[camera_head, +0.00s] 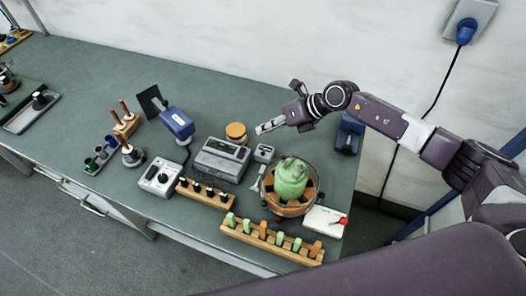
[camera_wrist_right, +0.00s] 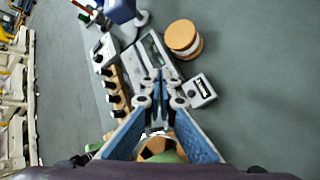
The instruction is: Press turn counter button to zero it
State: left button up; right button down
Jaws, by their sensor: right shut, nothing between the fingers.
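The turn counter appears to be the small light-grey box (camera_head: 264,153) with a dark window, at the right of the larger grey device. It also shows in the right wrist view (camera_wrist_right: 199,91), with a dark window and a small dark round spot that may be its button. My right gripper (camera_head: 262,129) is shut and empty, raised above the bench behind the box. In the right wrist view its fingertips (camera_wrist_right: 160,76) lie to the left of the box, in front of the larger device. I cannot tell its exact height. My left gripper is not in view.
A larger grey device (camera_head: 221,160) stands beside the box, with an orange-topped spool (camera_head: 236,131) behind it. Wooden racks line the front.

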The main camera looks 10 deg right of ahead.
aim_at(265, 154)
jog(key=f+b, duration=0.2)
jog(key=f, duration=0.1)
jog(key=f+b, duration=0.2)
jog(key=f, duration=0.1)
jog(key=f+b, duration=0.3)
jog(key=shift+w+d+f, duration=0.1)
jog(key=shift+w+d, duration=0.15)
jog(key=shift+w, duration=0.05)
jog(key=shift+s+a, duration=0.1)
dwell(1.0)
jog(key=shift+f, duration=0.4)
jog(key=shift+f+b, duration=0.45)
jog(key=shift+b, duration=0.1)
dwell(0.5)
jog(key=shift+r, duration=0.1)
jog(key=shift+r+p, duration=0.75)
jog(key=shift+r, duration=0.05)
